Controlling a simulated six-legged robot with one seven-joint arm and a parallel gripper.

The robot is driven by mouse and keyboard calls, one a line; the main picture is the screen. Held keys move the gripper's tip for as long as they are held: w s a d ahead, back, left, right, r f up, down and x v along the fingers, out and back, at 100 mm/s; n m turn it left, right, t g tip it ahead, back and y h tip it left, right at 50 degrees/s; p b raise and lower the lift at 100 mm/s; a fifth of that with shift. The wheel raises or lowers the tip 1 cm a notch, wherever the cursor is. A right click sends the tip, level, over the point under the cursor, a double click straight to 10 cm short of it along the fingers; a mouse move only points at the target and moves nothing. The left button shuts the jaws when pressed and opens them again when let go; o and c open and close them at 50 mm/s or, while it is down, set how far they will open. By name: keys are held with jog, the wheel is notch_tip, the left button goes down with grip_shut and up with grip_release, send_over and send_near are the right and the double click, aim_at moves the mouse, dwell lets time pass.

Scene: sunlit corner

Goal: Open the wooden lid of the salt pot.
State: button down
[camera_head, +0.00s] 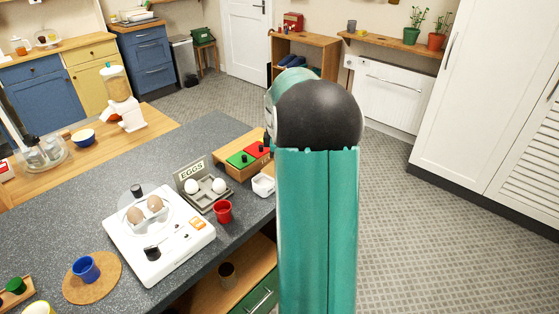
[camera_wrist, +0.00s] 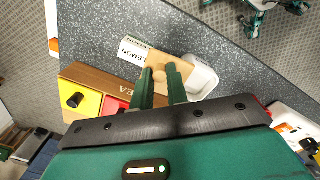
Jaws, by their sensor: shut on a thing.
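The white salt pot (camera_wrist: 203,76) stands on the grey counter in the wrist view, just right of my fingers. In the head view its white body (camera_head: 263,186) shows in part beside my arm. Its tan wooden lid (camera_wrist: 184,69) lies at the pot's left side in the wrist view, with a round wooden knob (camera_wrist: 160,77). My gripper (camera_wrist: 160,75) is shut on the lid, with its two green fingers either side of the knob. The fingers hide part of the lid, so its exact tilt is hard to tell. My arm hides the gripper in the head view.
A wooden tea box (camera_head: 236,168) with coloured lids stands close to the pot. An egg tray (camera_head: 205,196) and a red cup (camera_head: 223,211) stand nearby. The counter edge is close to the pot.

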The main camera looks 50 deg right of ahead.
jog(key=c, duration=1.4)
grip_release()
jog(key=shift+r, duration=0.15)
jog(key=r, duration=1.3)
jog(key=shift+s+a+r, duration=0.25)
jog(key=shift+a+r, duration=0.05)
jog(key=shift+a, duration=0.05)
